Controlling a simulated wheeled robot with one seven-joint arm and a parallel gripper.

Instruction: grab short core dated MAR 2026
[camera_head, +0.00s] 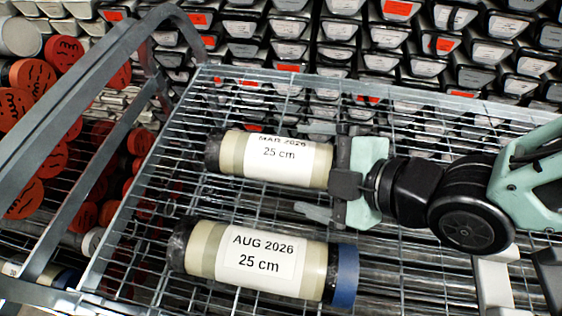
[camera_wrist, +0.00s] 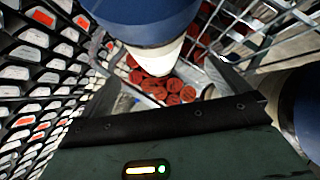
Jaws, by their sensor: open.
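The short core labelled MAR 2026, 25 cm (camera_head: 272,155) lies on its side on the wire rack; its date line is partly cut off at the upper edge. My gripper (camera_head: 315,170) is open at its right end, with one finger beyond the core's upper side and one below its lower side. The gripper hides that end in the head view. In the wrist view a blue-capped core (camera_wrist: 140,22) stands between my spread fingers (camera_wrist: 168,88), with no clear contact. A second core labelled AUG 2026, 25 cm (camera_head: 262,262) lies below it, with a blue cap at its right end.
The wire rack (camera_head: 400,235) has a raised metal frame (camera_head: 95,110) at its left. Red-capped cores (camera_head: 35,75) are stacked beyond that frame. Rows of labelled tray ends (camera_head: 390,62) fill the back. The second core lies close to my lower finger.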

